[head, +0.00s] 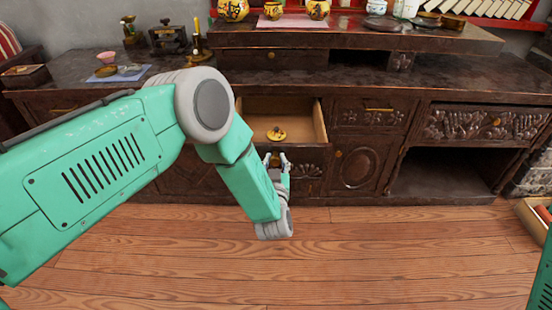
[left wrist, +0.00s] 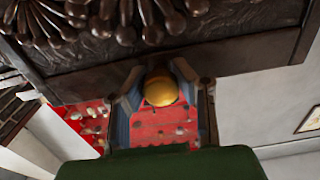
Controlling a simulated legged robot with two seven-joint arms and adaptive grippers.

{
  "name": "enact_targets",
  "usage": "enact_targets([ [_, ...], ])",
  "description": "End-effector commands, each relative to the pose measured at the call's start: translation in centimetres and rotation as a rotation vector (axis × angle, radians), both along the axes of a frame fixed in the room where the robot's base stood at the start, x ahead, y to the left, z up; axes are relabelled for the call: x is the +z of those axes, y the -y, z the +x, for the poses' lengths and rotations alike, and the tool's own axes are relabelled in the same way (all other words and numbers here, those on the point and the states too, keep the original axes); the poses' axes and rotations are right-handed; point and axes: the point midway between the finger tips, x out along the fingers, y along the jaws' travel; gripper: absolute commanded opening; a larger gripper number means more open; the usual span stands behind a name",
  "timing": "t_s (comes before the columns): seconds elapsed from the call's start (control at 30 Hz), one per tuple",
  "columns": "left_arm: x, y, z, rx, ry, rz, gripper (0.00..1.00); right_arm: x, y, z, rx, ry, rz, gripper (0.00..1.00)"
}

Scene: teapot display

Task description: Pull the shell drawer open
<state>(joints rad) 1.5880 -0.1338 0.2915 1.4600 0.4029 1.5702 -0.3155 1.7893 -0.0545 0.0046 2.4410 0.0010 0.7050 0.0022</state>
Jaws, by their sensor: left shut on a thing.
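The shell drawer (head: 309,170) is part of the dark carved cabinet. It stands open, with its pale wooden inside (head: 300,110) showing from above. My left gripper (head: 276,160) is at the drawer's front, and the arm hides part of that front. In the left wrist view, the gripper (left wrist: 160,95) is shut on a round gold knob (left wrist: 160,88), which sits between its two fingers. The carved shell front (left wrist: 100,25) fills the top of that view. My right gripper is not in view.
A small gold object (head: 276,134) lies inside the drawer. A carved door (head: 358,168) and an open niche (head: 440,172) are to the right. A box (head: 535,222) stands on the floor at the far right. The wooden floor (head: 380,245) in front is clear.

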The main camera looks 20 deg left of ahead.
Motion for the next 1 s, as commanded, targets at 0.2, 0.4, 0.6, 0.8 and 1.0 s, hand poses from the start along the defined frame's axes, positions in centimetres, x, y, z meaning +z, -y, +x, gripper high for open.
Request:
enact_targets([
  [0.2, 0.05, 0.25, 0.02, -0.006, 0.002, -0.002, 0.0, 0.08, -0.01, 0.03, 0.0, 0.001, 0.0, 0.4],
  [0.4, 0.06, 0.28, 0.0, -0.006, 0.002, -0.002, 0.0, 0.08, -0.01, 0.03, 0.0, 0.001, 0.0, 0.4],
  [0.6, 0.06, 0.27, 0.0, -0.005, 0.002, -0.002, 0.39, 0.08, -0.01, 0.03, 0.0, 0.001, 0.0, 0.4],
  [0.8, 0.1, 0.2, -0.01, -0.004, 0.001, -0.001, 0.47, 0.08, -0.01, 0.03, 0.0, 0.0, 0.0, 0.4],
  [1.0, 0.08, 0.3, -0.36, -0.004, 0.001, -0.001, 0.47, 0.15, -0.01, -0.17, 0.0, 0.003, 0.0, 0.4],
])
